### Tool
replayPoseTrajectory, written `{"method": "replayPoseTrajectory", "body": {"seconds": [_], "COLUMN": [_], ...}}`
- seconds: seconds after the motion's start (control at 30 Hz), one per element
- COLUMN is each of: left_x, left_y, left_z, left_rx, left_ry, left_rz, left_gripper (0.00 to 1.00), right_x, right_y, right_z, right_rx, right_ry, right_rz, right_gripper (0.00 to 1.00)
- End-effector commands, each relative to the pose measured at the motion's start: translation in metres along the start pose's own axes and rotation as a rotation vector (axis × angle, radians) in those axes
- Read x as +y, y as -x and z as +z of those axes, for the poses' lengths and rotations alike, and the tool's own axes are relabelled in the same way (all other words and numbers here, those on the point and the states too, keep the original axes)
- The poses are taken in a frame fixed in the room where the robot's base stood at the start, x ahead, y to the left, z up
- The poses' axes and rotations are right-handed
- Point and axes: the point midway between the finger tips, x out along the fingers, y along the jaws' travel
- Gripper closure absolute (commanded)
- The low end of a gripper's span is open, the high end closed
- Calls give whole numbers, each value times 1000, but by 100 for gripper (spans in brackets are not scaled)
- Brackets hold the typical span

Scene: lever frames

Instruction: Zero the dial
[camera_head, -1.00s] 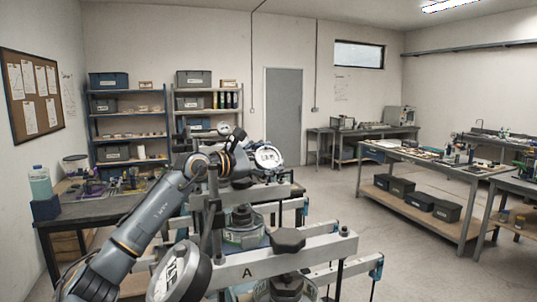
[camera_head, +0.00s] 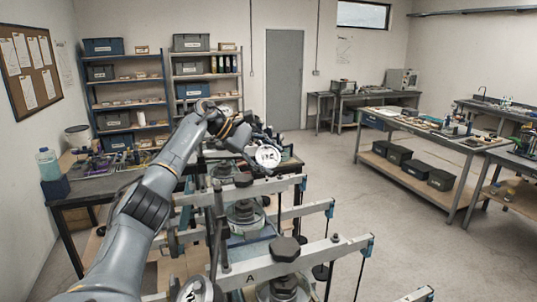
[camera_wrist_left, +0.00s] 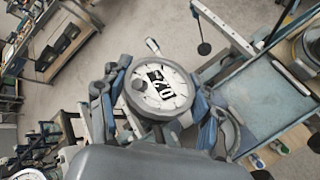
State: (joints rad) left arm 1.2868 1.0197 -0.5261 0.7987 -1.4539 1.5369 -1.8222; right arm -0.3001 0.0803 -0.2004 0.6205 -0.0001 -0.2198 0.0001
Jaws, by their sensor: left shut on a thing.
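A round dial gauge (camera_head: 268,156) with a white face stands out at the far lever frames in the head view. In the head view this gripper (camera_head: 258,146) is small and partly hidden behind the dial and wrist. A second dial (camera_head: 195,291) is cut by the bottom edge. My right gripper is not in view.
Lever frames with pale beams (camera_head: 310,258), dark knobs and hanging rods stand in a row before me. A workbench (camera_head: 95,190) with a blue bottle is at the left, shelves (camera_head: 125,90) behind. The floor (camera_head: 345,185) to the right is clear.

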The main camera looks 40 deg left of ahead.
Motion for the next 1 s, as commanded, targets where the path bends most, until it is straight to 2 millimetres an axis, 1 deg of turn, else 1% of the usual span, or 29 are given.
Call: {"method": "replayPoseTrajectory", "body": {"seconds": [0.2, 0.43, 1.0], "left_x": [0, -1, -3], "left_y": [-3, -2, 0], "left_z": [-1, -1, -1], "left_rx": [1, 3, 4], "left_ry": [-28, -46, -52], "left_rz": [-100, -169, -202], "left_gripper": [67, 67, 67], "right_x": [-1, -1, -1], "right_y": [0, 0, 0], "right_z": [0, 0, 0], "right_rx": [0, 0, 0], "right_ry": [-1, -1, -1], "right_rz": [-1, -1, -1], "right_gripper": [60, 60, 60]}}
